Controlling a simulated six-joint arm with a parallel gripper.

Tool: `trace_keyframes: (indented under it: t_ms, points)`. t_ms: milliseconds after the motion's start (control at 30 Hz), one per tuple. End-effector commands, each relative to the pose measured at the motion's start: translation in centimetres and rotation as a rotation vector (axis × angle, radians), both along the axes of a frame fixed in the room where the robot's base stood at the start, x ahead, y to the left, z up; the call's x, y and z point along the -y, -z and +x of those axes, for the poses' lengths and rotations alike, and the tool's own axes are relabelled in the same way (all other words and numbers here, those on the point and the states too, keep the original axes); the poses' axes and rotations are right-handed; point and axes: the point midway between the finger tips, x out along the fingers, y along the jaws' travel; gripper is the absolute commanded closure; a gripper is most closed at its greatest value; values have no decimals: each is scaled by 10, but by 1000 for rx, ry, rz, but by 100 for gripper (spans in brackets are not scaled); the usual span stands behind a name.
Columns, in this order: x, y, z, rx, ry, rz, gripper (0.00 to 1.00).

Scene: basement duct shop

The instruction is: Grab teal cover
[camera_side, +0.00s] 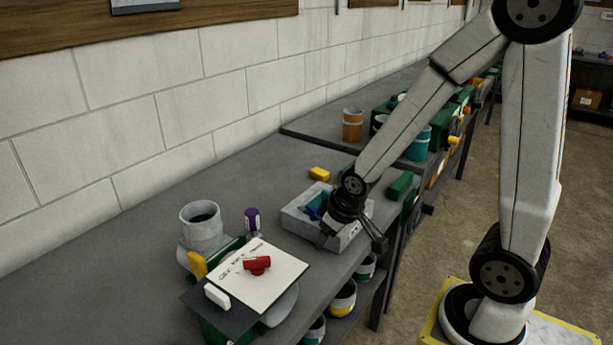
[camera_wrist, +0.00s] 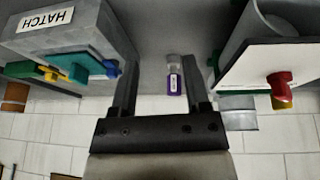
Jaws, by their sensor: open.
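A teal piece (camera_wrist: 85,62), which looks like the teal cover, sits at a grey box (camera_wrist: 85,35) labelled HATCH in the wrist view, with blue and yellow pieces against it. In the side view, the teal piece (camera_side: 315,197) shows at the grey box (camera_side: 296,226), partly hidden by my wrist. My gripper (camera_side: 352,236) is over the front of that box, fingers spread and empty. In the wrist view, my gripper (camera_wrist: 159,60) has the box to its left, and the teal piece is outside the fingers.
A purple-labelled jar (camera_side: 252,219) stands left of the box; in the wrist view it appears between the fingers, apparently beyond them. A white board (camera_side: 262,280) with a red piece (camera_side: 257,265) lies front left. A yellow block (camera_side: 319,174) is behind the box. Bench is clear at left.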

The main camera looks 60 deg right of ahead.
Motion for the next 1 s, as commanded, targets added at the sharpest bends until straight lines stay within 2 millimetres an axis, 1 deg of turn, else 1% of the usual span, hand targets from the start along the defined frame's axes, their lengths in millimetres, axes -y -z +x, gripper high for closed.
trace_keyframes:
  t_ms: [33,200,433,567,700,800,1000]
  points:
    - [14,3,7,30,11,-13,40]
    - [57,10,30,168,15,-53,40]
    - [108,19,47,350,-1,-71,40]
    - [133,23,50,453,-13,-62,40]
    - [155,27,48,569,-28,-36,40]
    - [168,28,43,647,-36,-10,40]
    - [181,28,33,761,-48,33,40]
